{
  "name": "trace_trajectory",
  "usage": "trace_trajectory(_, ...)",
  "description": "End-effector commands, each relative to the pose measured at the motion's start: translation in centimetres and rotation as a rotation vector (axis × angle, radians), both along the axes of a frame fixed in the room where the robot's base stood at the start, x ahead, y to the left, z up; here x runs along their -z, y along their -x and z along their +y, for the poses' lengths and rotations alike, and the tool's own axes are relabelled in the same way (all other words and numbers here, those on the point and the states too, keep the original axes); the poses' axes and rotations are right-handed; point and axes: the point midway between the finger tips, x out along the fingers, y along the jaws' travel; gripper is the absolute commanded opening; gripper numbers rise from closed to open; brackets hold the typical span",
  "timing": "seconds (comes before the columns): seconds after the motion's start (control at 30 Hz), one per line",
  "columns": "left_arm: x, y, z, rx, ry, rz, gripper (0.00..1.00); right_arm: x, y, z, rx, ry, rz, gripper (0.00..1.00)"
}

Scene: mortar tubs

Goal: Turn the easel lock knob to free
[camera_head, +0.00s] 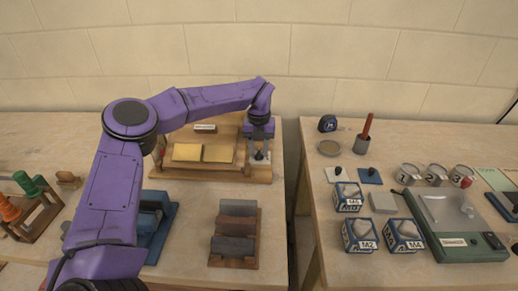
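My purple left arm reaches over from the left. Its gripper (260,152) points down at the right end of the easel. A small pale and dark part, perhaps the lock knob, shows between or just under the fingertips. It is too small to tell whether the fingers touch or grip it. The knob's setting cannot be read. My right gripper is not in view.
A rack of dark blocks (238,208) and a blue holder (160,232) stand in front of the easel. A wall stands behind.

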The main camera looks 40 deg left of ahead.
Motion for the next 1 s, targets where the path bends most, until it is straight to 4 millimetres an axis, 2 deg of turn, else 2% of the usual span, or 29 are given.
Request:
trace_trajectory(0.17,-2.1,-0.1,0.0,0.001,-0.001,-0.004,0.36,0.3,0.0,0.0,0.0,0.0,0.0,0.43)
trace_trajectory(0.4,-7.8,-0.2,0.0,-0.002,-0.001,-0.004,0.36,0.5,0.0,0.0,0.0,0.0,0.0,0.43)
trace_trajectory(0.5,-9.4,-0.2,0.0,-0.001,-0.001,-0.001,0.36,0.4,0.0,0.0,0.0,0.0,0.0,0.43)
trace_trajectory(0.67,-10.4,-0.1,0.0,0.0,0.001,0.001,0.36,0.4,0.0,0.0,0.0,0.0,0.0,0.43)
trace_trajectory(1.0,-10.4,-0.1,0.0,0.0,0.001,0.001,0.36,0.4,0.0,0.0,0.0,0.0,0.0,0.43)
